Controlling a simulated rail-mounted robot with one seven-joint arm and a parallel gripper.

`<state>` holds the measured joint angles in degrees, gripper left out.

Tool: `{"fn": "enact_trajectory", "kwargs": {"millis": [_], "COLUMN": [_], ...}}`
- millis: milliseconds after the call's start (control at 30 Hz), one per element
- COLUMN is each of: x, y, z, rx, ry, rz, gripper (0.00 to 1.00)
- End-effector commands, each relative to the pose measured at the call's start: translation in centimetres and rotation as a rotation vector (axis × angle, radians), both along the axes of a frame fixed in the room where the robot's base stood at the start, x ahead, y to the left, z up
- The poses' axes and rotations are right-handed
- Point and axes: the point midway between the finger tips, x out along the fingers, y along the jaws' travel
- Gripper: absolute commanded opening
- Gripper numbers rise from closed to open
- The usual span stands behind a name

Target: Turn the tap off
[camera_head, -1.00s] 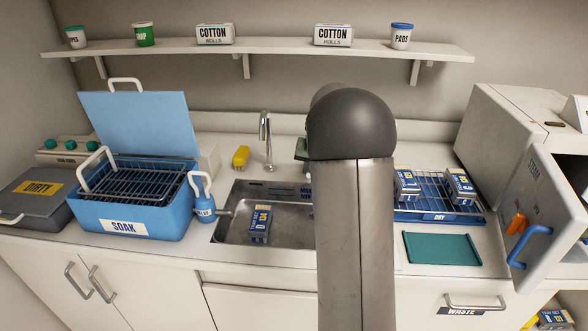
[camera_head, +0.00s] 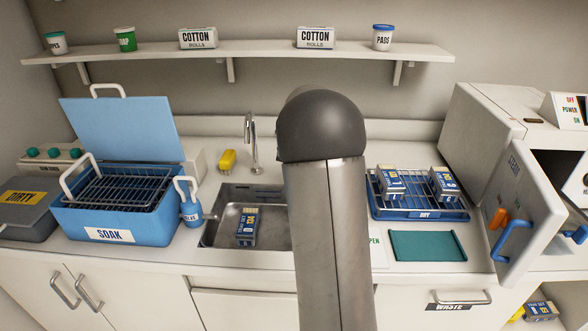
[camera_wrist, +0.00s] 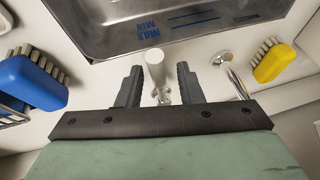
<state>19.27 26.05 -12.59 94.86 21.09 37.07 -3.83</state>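The silver tap (camera_head: 253,145) has a tall curved spout and stands behind the sink (camera_head: 219,218). I cannot make out a water stream. In the wrist view a pale round-headed metal post (camera_wrist: 156,72), seemingly the tap's handle, stands between the two dark fingers of my gripper (camera_wrist: 159,78). The fingers are apart, with a gap showing on each side of the post. A thin shiny metal rod (camera_wrist: 238,83), probably part of the spout, is to the right. In the head view my arm hides my gripper and the post.
A yellow brush (camera_head: 227,160) lies left of the tap; a blue brush (camera_wrist: 32,82) is left in the wrist view. A blue-and-white box (camera_head: 247,227) is in the sink. The blue soak tub (camera_head: 110,236) stands left, the dry rack (camera_head: 425,214) right.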

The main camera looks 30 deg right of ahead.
Motion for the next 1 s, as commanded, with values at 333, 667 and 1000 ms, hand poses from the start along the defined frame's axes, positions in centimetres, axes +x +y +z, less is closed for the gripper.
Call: {"fn": "enact_trajectory", "kwargs": {"millis": [333,667,1000], "x": [-1.5,-4.8,-7.0], "y": [0.3,1.1,1.6], "z": [3.3,10.7,15.4], "rx": [-0.002,-0.001,-0.001], "ry": [-0.004,-0.004,-0.002], "rz": [0.001,0.0,0.0], "gripper": [0.33,0.33,0.33]}}
